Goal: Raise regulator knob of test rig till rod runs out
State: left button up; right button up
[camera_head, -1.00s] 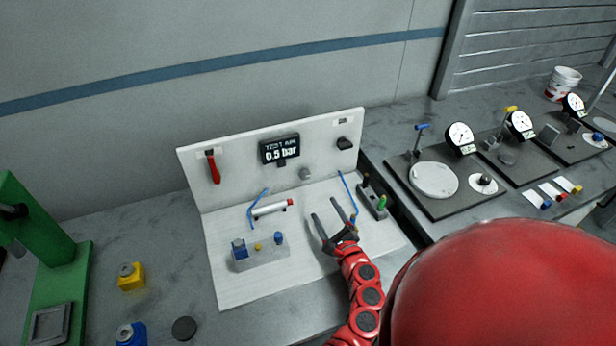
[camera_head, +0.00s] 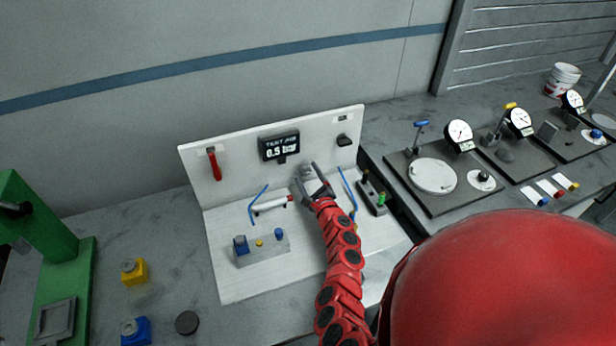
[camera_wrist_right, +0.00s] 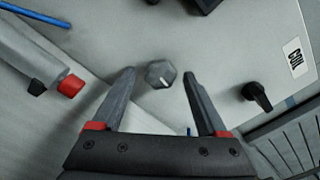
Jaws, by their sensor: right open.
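The regulator knob (camera_wrist_right: 160,74) is a grey faceted knob with a pale mark, on the white panel of the test rig (camera_head: 230,185). In the right wrist view it lies between the tips of my open right gripper (camera_wrist_right: 158,82), with a gap on both sides. In the head view my right gripper (camera_head: 313,180) reaches to the panel below the display and largely covers the knob. The display (camera_head: 280,147) reads TEST AIR and 0.5 bar. The silver cylinder (camera_head: 269,203) with a red end lies left of the gripper; no extended rod is clear. My left gripper is not in view.
A black knob (camera_head: 343,140) is on the panel's right and a red lever (camera_head: 214,164) on its left. A grey block (camera_head: 262,250) with blue and yellow parts stands in front. Blue tubing (camera_head: 347,190) rises right of my gripper. Gauge stands are farther right.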

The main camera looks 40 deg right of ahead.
jog(key=shift+c, duration=0.2)
grip_shut()
jog(key=shift+m, duration=1.6)
jog(key=shift+o, duration=0.2)
grip_release()
